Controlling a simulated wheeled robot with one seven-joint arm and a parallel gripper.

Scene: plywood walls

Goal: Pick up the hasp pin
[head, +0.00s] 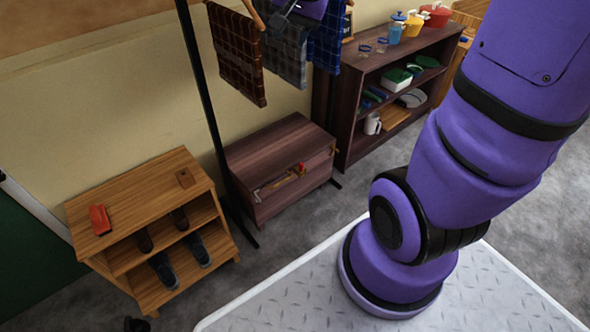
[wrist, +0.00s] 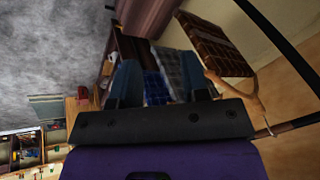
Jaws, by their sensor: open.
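A low dark wooden chest (head: 262,150) stands against the wall in the head view. A hasp or tool with light metal parts shows on its front. A small red piece (head: 301,168) shows at that front, perhaps the head of the hasp pin; it is too small to be sure. My gripper (wrist: 160,85) is open in the wrist view, its two dark fingers apart with hanging cloths behind them.
A shoe rack (head: 185,158) with a red object (head: 99,219) on top and dark shoes stands left of the chest. A dark pole (head: 205,100) of a rack with hanging cloths (head: 237,50) rises beside the chest. A shelf (head: 370,75) with crockery stands right. Grey floor lies in front.

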